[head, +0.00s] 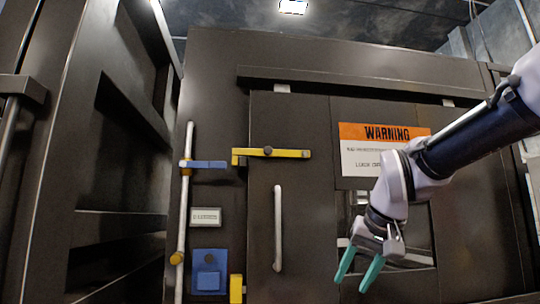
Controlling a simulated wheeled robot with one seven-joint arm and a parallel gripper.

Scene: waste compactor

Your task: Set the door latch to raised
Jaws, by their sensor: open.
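The door latch (272,152) is a yellow bar with a dark pivot, lying about level across the left edge of the dark door (305,215). Its left end sits at a yellow bracket (238,157) on the frame. My gripper (357,281) is at the lower right, in front of the door's window, with its two green fingers pointing down and apart. It is open with nothing visible between the fingers. It is below and to the right of the latch, well apart from it.
A vertical white door handle (278,228) stands below the latch. Left of the door are a long white rod (184,215) with a blue lever (208,164), a small label plate (206,217) and a blue box (209,272). A warning sign (360,160) is partly hidden by my arm.

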